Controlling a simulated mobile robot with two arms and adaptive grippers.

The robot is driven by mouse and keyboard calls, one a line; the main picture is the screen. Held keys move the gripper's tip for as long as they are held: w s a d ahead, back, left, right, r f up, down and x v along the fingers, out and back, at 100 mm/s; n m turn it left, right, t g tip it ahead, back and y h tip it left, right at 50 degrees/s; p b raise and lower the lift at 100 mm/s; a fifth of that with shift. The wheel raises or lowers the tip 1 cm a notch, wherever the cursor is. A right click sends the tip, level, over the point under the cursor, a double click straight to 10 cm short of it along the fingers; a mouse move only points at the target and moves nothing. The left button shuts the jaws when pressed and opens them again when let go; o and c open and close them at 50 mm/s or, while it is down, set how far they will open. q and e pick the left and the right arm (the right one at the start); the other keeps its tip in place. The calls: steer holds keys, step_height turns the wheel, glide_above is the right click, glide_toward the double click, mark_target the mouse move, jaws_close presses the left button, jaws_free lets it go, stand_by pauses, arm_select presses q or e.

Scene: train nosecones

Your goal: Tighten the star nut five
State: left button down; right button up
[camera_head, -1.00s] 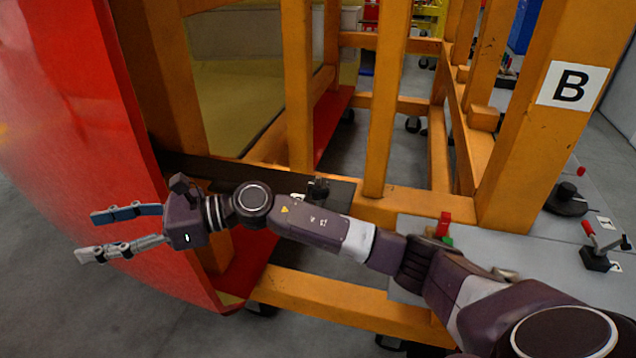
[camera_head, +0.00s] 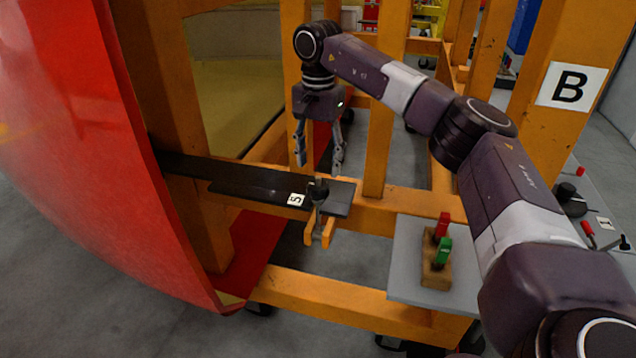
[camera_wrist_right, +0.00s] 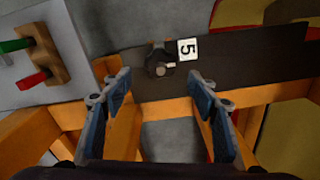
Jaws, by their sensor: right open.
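The star nut five (camera_head: 318,190) is a dark knob on the right end of a black bar (camera_head: 245,185), beside a white label "5" (camera_head: 296,200). My right gripper (camera_head: 320,168) points down above and slightly behind the nut, open and empty, its two fingers apart. In the right wrist view the nut (camera_wrist_right: 160,63) lies beyond the open fingers (camera_wrist_right: 160,82), roughly between them, with the label (camera_wrist_right: 187,49) to its right. The gripper does not touch the nut. My left gripper is not in view.
Orange frame posts (camera_head: 384,120) stand close around my right arm. A large red nosecone panel (camera_head: 90,150) is at the left. A grey table (camera_head: 405,270) at the right holds a wooden block (camera_head: 436,270) with a red and a green handle. A sign "B" (camera_head: 570,87) marks a post.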

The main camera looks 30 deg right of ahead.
mark_target(318, 185)
step_height(318, 185, down, 7)
steer(key=shift+r+p, duration=0.15)
steer(key=shift+p, duration=0.55)
steer(key=c, duration=1.2)
steer(key=shift+o, duration=0.2)
